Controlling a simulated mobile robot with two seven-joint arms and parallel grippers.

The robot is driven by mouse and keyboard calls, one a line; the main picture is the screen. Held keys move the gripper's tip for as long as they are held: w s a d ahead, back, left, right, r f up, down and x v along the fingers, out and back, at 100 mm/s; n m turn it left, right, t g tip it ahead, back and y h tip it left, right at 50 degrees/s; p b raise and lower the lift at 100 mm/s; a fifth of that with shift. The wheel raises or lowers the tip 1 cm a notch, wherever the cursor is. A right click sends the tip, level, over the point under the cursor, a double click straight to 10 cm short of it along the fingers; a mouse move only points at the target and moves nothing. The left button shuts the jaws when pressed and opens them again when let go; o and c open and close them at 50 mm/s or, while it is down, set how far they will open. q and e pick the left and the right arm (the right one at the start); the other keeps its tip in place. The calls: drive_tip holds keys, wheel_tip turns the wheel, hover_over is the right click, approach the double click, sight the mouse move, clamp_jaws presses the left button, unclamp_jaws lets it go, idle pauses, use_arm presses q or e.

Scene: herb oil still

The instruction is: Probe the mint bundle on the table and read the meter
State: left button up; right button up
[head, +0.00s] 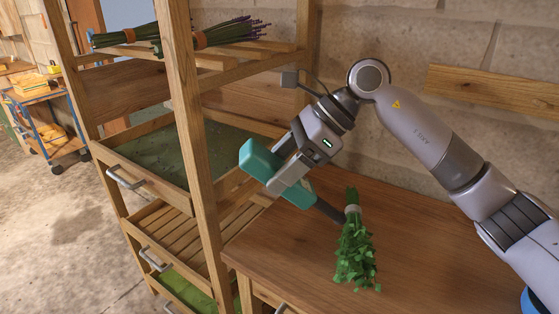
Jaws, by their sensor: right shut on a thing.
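The mint bundle (356,252) lies on the wooden table (285,245), its leaves towards the front and its tied stems towards the wall. My right gripper (288,178) is shut on a teal meter (262,162) and holds it tilted above the table's left part. The meter's dark probe (328,210) points down and right, its end close by the pale tie of the bundle. I cannot tell whether the tip touches the mint or goes into it. No reading shows on the meter from this side. My left gripper is not in view.
A wooden drying rack (187,130) stands left of the table, close to the meter, with part-open drawers (150,160). Purple-flowered herb bundles (228,32) lie on its top shelf. The stone wall is behind. The table's right part is bare.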

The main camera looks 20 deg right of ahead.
sight(315, 190)
drive_tip(key=d+f+b, duration=0.2)
drive_tip(key=f, duration=0.1)
drive_tip(key=d+f+b, duration=0.1)
drive_tip(key=f+b, duration=0.1)
drive_tip(key=shift+s+d+f, duration=0.25)
drive_tip(key=shift+s+d, duration=0.05)
drive_tip(key=shift+d, duration=0.1)
drive_tip(key=shift+s+d+f+b, duration=0.1)
drive_tip(key=shift+d+f+b, duration=0.25)
drive_tip(key=shift+f+b, duration=0.05)
drive_tip(key=shift+d+f, duration=0.2)
drive_tip(key=shift+f, duration=0.05)
drive_tip(key=shift+f+b, duration=0.15)
drive_tip(key=shift+b, duration=0.15)
idle(0.8)
drive_tip(key=a+r+p, duration=0.1)
drive_tip(key=r, duration=0.1)
drive_tip(key=a+r+p, duration=0.1)
drive_tip(key=r+p, duration=0.1)
drive_tip(key=a+r+p, duration=0.1)
drive_tip(key=r+p, duration=0.1)
drive_tip(key=r, duration=0.1)
drive_tip(key=shift+w, duration=0.25)
idle(0.7)
